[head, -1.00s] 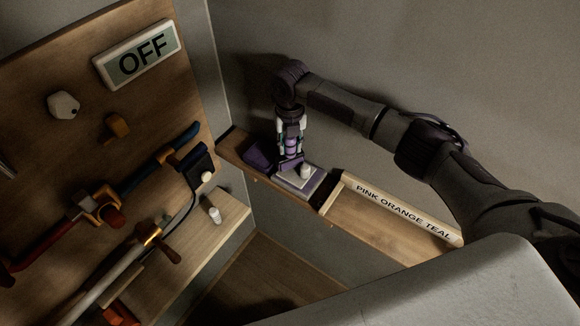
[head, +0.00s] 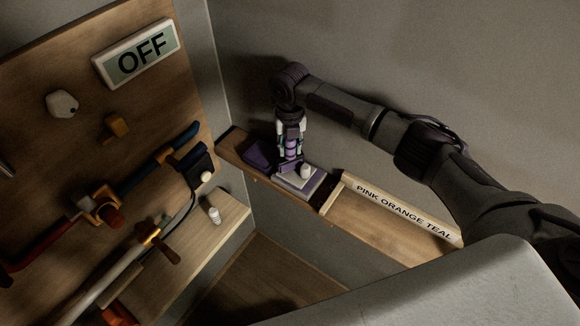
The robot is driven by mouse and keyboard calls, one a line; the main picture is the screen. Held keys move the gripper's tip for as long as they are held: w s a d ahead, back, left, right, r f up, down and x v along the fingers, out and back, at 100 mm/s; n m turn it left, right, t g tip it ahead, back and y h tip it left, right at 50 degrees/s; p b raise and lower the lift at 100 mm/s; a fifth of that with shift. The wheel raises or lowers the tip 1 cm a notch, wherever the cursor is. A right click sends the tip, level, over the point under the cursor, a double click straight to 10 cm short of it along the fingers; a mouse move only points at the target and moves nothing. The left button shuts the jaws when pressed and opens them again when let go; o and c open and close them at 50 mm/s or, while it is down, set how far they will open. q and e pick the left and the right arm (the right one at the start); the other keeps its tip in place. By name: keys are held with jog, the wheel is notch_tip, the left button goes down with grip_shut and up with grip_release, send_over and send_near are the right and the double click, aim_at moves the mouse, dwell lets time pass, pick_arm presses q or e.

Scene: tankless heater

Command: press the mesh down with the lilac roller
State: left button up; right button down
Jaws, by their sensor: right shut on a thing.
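My right gripper (head: 290,158) points down at the shelf by the back wall. It is shut on the lilac roller (head: 291,144), whose purple body shows between the fingers. The roller's lower end is at the pale square pad (head: 302,186), which lies on the shelf; whether it touches cannot be told. The mesh cannot be made out clearly; it may be the pale sheet on that pad. A small white knob-like piece (head: 304,171) stands on the pad beside the gripper. My left gripper is not in view.
A dark purple block (head: 259,154) lies left of the pad. A tray labelled PINK ORANGE TEAL (head: 392,222) is to the right. A wooden board with pipes and an OFF sign (head: 135,54) stands at left. A white cylinder (head: 215,215) stands on the lower ledge.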

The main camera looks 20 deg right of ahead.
jog(key=shift+r, duration=0.15)
dwell(0.3)
notch_tip(320, 180, up, 7)
jog(key=p, duration=0.6)
dwell(0.5)
